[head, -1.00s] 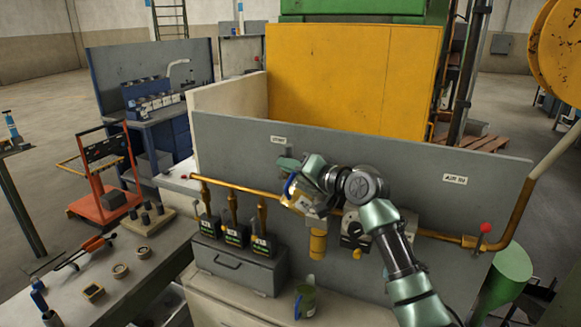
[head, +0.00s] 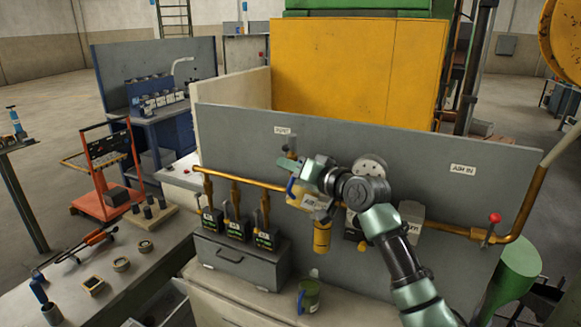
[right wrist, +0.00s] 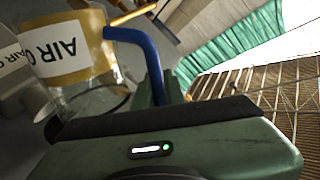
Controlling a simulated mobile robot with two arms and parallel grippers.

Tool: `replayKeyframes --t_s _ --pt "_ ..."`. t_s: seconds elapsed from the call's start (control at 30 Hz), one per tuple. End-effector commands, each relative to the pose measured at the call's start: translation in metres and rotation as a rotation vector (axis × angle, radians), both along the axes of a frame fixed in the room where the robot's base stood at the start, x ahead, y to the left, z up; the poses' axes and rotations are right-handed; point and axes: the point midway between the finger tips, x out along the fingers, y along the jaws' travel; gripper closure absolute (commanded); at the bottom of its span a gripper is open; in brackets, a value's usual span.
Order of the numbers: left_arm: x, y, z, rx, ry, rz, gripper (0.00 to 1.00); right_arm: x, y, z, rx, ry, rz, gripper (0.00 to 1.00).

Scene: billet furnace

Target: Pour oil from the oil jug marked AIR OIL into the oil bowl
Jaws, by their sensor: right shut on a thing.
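The label partly reads AIR in the head view. In the right wrist view the jug (right wrist: 75,50) shows inverted, with amber oil around the label and a clear part near its rim. My right gripper (head: 299,180) is shut on its blue handle (right wrist: 145,48). A yellow cylinder (head: 322,236) hangs just below the jug. A green cup (head: 308,297) stands on the bench below. I cannot tell which is the oil bowl. My left gripper is out of view.
The brass pipe (head: 245,182) runs along the panel (head: 340,148), with several black labelled units (head: 238,229) at left. A grey box (head: 232,258) stands below them. A red-knobbed valve (head: 493,219) is at right. A dark gauge unit (head: 353,228) is beside my forearm.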

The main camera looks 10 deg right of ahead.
Motion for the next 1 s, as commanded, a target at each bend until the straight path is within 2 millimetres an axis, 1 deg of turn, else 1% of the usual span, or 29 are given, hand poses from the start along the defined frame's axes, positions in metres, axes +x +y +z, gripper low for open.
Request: replayKeyframes --t_s 0.03,0.1,0.53,0.8,1.0 --pt "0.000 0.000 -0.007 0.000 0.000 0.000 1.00 -0.001 0.000 -0.004 -0.015 -0.018 0.000 1.00" --pt "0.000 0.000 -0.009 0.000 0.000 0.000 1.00 -0.001 0.001 -0.005 -0.033 -0.033 0.000 1.00" --pt "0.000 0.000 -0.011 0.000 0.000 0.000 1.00 -0.002 0.002 -0.006 -0.051 -0.048 0.000 1.00" --pt "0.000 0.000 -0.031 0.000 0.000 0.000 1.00 -0.004 0.004 -0.021 -0.124 -0.109 0.000 1.00" --pt "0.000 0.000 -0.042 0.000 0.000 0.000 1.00 -0.005 0.005 -0.027 -0.179 -0.156 -0.001 1.00"
